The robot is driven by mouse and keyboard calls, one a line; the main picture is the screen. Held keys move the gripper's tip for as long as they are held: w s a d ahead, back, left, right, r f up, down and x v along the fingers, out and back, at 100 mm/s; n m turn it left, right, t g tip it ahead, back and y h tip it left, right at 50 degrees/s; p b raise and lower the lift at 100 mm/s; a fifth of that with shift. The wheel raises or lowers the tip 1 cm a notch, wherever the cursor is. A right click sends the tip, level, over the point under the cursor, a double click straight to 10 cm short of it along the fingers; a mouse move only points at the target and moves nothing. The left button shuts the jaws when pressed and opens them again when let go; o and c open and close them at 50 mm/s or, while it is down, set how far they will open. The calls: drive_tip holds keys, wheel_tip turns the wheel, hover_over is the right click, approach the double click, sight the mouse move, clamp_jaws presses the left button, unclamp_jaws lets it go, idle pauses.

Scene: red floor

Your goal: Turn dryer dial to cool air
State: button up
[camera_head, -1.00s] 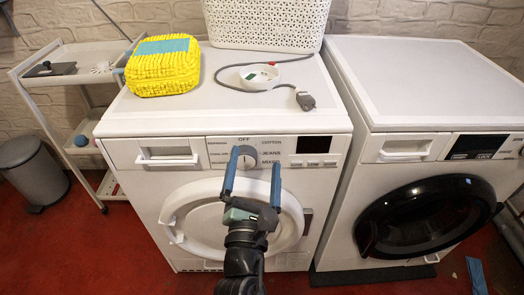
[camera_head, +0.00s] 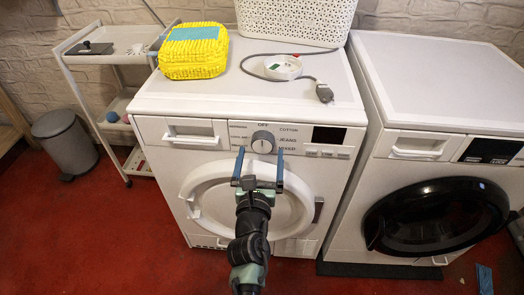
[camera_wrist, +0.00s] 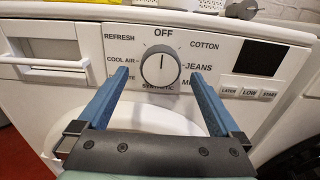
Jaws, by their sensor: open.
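The dryer (camera_head: 150,185) is the white machine on the left, with a round white door. Its grey dial (camera_head: 263,141) sits on the front panel. In the wrist view the dial (camera_wrist: 161,66) shows a vertical dark line toward OFF at the top. The COOL AIR label (camera_wrist: 120,61) is left of the dial, just beyond my left fingertip. My gripper (camera_head: 260,152) is open and empty, just below the dial in the head view. In the wrist view its blue fingers (camera_wrist: 160,73) appear on either side of the dial, apart from it. Their exact distance from the panel is unclear.
A second white machine (camera_head: 430,95) with a black door stands to the right. A cart (camera_head: 75,60) and bin (camera_head: 66,140) stand left.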

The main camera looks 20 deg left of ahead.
sight(262, 147)
drive_tip(key=shift+b+x, duration=0.4)
drive_tip(key=shift+x, duration=1.25)
drive_tip(key=c, duration=1.3)
drive_tip(key=shift+c, duration=0.2)
